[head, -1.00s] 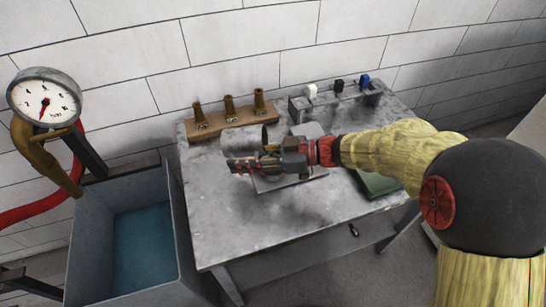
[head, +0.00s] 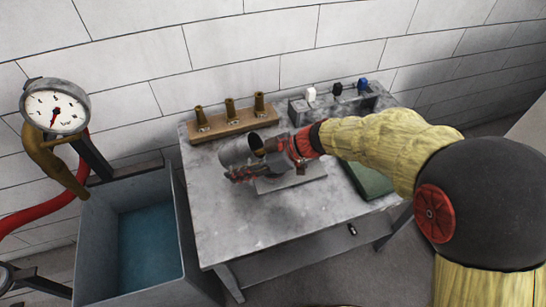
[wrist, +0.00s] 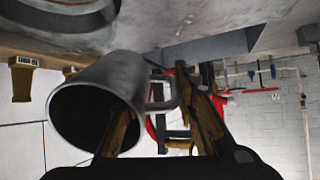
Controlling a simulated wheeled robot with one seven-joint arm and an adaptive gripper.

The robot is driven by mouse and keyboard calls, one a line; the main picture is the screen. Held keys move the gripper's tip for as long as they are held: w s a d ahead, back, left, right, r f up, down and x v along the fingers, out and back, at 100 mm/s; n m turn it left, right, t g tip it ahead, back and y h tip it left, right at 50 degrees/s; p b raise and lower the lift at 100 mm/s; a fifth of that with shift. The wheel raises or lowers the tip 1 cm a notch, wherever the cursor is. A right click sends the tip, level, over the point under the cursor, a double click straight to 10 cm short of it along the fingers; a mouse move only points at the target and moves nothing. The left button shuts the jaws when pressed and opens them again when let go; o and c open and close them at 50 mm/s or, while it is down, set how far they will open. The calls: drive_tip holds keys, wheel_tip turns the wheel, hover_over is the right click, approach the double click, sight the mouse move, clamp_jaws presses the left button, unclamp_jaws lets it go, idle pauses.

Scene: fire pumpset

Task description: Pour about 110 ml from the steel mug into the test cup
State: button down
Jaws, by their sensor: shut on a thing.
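The grey steel mug (head: 235,152) is held above the table, tilted, with its dark mouth facing up and right in the head view. In the wrist view the mug (wrist: 118,72) shows large, its open mouth towards the camera and lower left. My gripper (head: 262,163) is shut on the mug's handle (wrist: 172,92); its two brown fingers (wrist: 165,125) stand either side of the handle. No liquid is visible inside the dark mug. I cannot clearly make out the test cup; a grey rounded rim (wrist: 60,8) at the wrist view's top edge is cut off.
A flat grey slab (head: 305,177) lies on the table (head: 235,225) below my gripper. A wooden block with brass nozzles (head: 232,122) and a grey rack (head: 335,103) stand along the back. A green pad (head: 365,180) lies right. A water tank (head: 130,285) stands left, beneath a gauge (head: 55,106).

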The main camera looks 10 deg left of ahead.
drive_tip(key=shift+w+r+h+p, duration=0.1)
drive_tip(key=shift+h+p, duration=0.45)
drive_tip(key=shift+h, duration=0.15)
idle(1.5)
drive_tip(key=f+h+p, duration=0.1)
drive_tip(key=h+p, duration=0.1)
drive_tip(key=p, duration=0.1)
drive_tip(key=a+f+t+h+p, duration=0.1)
drive_tip(key=h+p, duration=0.1)
drive_tip(key=p, duration=0.1)
drive_tip(key=shift+f, duration=0.35)
drive_tip(key=shift+a+h+p, duration=0.2)
drive_tip(key=shift+h+p, duration=0.1)
drive_tip(key=shift+p, duration=0.8)
